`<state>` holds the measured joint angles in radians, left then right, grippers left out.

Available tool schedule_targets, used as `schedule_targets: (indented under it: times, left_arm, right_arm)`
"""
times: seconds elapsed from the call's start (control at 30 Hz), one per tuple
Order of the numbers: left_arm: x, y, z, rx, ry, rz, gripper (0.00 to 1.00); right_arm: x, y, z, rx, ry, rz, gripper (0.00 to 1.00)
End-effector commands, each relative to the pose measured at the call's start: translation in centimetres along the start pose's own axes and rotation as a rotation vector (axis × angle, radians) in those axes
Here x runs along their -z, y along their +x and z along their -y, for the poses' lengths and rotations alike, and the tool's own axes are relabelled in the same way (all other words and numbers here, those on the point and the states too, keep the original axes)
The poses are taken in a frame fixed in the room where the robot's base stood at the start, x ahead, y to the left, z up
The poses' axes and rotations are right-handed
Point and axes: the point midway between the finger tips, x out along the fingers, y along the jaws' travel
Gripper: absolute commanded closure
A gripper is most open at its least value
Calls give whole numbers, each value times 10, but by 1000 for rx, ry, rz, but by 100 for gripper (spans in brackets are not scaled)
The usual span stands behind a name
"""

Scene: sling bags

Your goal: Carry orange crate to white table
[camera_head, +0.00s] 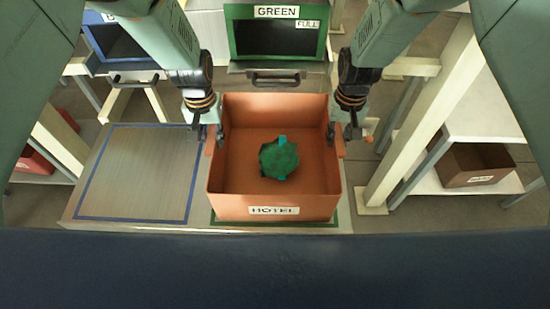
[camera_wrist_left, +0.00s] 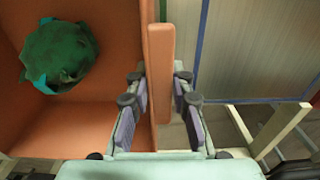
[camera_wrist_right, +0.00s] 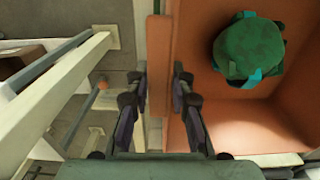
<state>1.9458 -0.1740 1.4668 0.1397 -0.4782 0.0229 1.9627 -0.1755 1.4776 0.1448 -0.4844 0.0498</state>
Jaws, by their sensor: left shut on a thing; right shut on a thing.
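The orange crate (camera_head: 275,212) has a white HOTEL label on its front and sits upright over a green-outlined square on a pale work table (camera_head: 140,180). A green bag with teal parts (camera_head: 279,158) lies inside the crate; it also shows in the left wrist view (camera_wrist_left: 60,57) and the right wrist view (camera_wrist_right: 248,48). My left gripper (camera_head: 208,134) is shut on the crate's left side handle (camera_wrist_left: 160,70). My right gripper (camera_head: 344,132) is shut on the right side handle (camera_wrist_right: 159,65). I cannot tell whether the crate's bottom touches the table.
A blue-outlined square at the left of the table is empty. Behind the crate stands a green-framed bin (camera_head: 276,38) labelled GREEN and FULL, with a blue-framed bin (camera_head: 112,42) left of it. At right, a white rack (camera_head: 485,105) holds a brown crate (camera_head: 475,165) on its lower shelf.

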Motion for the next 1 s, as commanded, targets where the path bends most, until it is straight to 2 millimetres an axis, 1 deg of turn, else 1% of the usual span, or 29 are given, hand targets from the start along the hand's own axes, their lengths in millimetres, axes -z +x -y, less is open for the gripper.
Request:
schedule_targets:
  times: [0.67,0.87,1.0]
  left_arm:
    - [1,-2,1,1,1,-3,100]
    - [1,-8,1,1,1,-2,100]
    - [1,-17,1,1,1,-1,100]
  right_arm:
    - [1,-2,-1,-1,-1,-3,100]
    - [1,-9,-1,-1,-1,-2,100]
    - [1,-18,-1,-1,-2,-2,100]
